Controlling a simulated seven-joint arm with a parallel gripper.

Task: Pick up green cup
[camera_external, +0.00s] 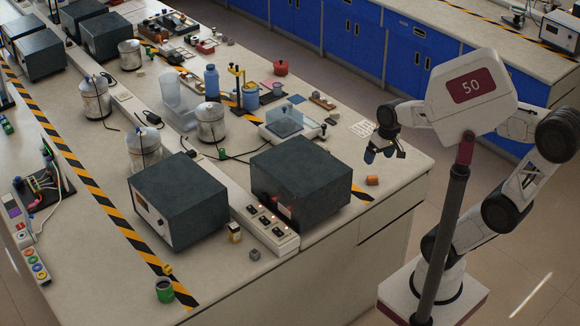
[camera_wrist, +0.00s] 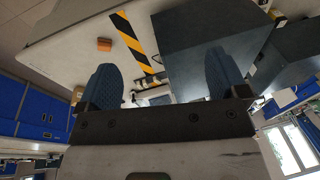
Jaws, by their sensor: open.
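A green cup (camera_external: 164,291) with a dark opening stands upright on the bench (camera_external: 105,268) near its front edge, at the lower left of the external view. I cannot make it out in the wrist view. My gripper (camera_external: 385,154) is over the far right end of the bench, well apart from the cup. In the wrist view my gripper (camera_wrist: 162,75) has its two blue fingers spread wide with nothing held between them.
Two large dark boxes (camera_external: 178,195) (camera_external: 302,180) and a switched power strip (camera_external: 266,225) stand between my gripper and the cup. Small items lie near the cup.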

